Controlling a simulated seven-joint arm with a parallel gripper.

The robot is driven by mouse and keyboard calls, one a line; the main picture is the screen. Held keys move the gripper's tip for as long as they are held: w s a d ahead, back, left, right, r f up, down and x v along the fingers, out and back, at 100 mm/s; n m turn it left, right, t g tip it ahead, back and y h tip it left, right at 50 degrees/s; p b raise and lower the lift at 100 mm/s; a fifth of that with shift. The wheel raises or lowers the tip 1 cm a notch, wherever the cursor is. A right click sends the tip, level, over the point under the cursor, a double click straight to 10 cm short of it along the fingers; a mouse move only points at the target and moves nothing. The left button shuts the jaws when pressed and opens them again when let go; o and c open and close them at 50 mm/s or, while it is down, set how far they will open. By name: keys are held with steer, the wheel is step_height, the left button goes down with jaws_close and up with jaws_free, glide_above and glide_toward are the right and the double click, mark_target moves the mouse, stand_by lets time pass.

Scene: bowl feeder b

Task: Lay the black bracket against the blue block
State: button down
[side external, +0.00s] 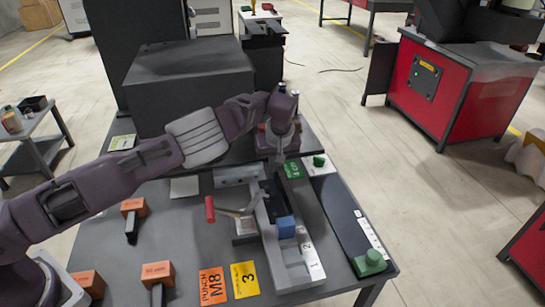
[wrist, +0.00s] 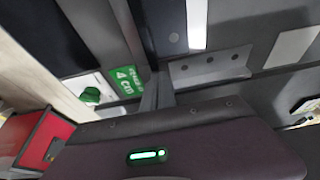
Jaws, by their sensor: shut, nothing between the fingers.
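The blue block (side external: 286,227) sits on the long light-grey fixture (side external: 287,258) in the side external view. A dark piece (side external: 273,196) lies in the fixture's channel behind the block. It may be the black bracket, but its outline is too small to tell, and I cannot tell whether it touches the block. My gripper (side external: 280,157) points down above the far end of the fixture, well behind the blue block, shut and empty. In the wrist view my gripper (wrist: 155,98) shows as narrow grey fingers beyond the wrist housing. The blue block does not show there.
A red-handled lever (side external: 210,208) stands left of the fixture. A grey plate with holes (wrist: 208,68) is near my fingers. Orange blocks (side external: 157,273) and an orange card (side external: 212,286) are at front left.

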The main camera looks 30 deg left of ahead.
steer(key=shift+s+d, duration=0.1)
steer(key=shift+s+d, duration=0.7)
steer(key=shift+d, duration=0.05)
